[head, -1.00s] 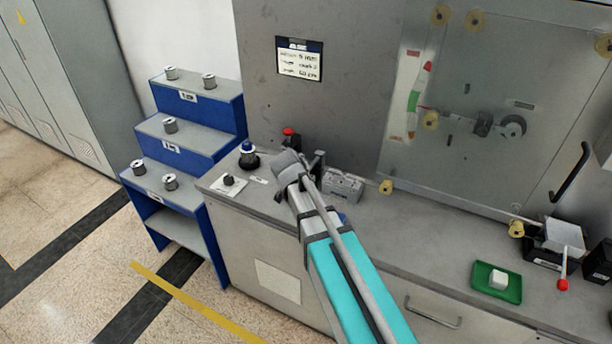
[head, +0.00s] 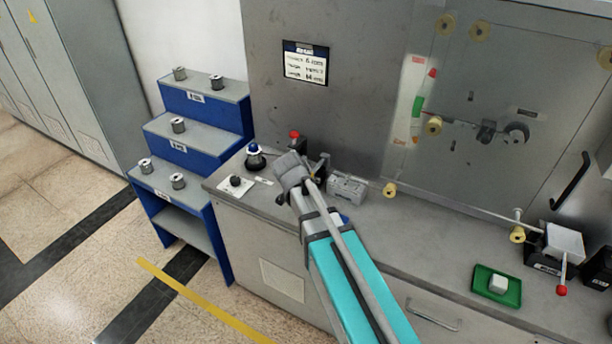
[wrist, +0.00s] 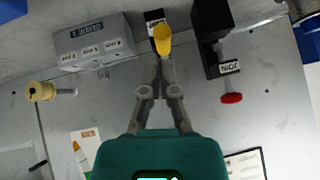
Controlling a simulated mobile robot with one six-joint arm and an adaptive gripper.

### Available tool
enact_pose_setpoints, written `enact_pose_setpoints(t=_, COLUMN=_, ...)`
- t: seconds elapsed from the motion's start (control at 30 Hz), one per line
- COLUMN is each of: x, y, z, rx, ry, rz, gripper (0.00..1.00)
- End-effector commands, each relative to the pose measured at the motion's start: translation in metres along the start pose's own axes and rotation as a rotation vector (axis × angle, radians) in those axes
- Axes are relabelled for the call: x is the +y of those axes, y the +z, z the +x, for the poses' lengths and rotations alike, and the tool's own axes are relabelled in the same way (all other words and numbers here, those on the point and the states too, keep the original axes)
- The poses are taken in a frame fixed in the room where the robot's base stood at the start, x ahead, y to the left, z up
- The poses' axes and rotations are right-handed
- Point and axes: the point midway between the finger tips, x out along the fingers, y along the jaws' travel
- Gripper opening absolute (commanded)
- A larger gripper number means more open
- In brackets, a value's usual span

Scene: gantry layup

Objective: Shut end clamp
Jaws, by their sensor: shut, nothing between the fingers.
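The clamp by my gripper is a black block (wrist: 212,45) with a small label and a red knob (wrist: 231,98) in the wrist view. In the head view the red knob (head: 295,135) shows just behind my gripper, against the grey panel. My gripper (head: 297,158) hides much of that clamp. In the wrist view my gripper (wrist: 160,62) has its fingers together, empty, beside the black block. A yellow piece (wrist: 162,40) shows at the fingertips; I cannot tell whether they touch. Another lever with a red knob (head: 562,290) is on a white-topped block (head: 565,243) at the right.
A grey labelled box (head: 347,188) stands right of my gripper, with a yellow roller (head: 389,189) beyond it. A blue-capped knob (head: 255,157) is at the left of the bench. A green tray (head: 484,293) holds a white block. Blue steps (head: 205,120) with spools stand left. The middle bench is clear.

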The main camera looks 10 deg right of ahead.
Motion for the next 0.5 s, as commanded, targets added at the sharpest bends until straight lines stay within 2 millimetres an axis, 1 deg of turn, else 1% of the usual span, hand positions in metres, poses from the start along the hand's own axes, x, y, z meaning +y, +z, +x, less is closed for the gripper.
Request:
enact_pose_setpoints(t=0.03, x=-0.001, y=-0.003, z=-0.01, rx=0.001, ry=0.0, rz=-0.001, gripper=0.0)
enact_pose_setpoints(t=0.2, x=-0.003, y=-0.004, z=-0.028, rx=0.003, ry=-0.001, rz=-0.002, gripper=0.0)
enact_pose_setpoints(t=0.4, x=-0.005, y=-0.004, z=-0.045, rx=0.005, ry=-0.002, rz=-0.001, gripper=0.0)
enact_pose_setpoints(t=0.5, x=-0.005, y=-0.004, z=-0.051, rx=0.005, ry=-0.002, rz=-0.001, gripper=0.0)
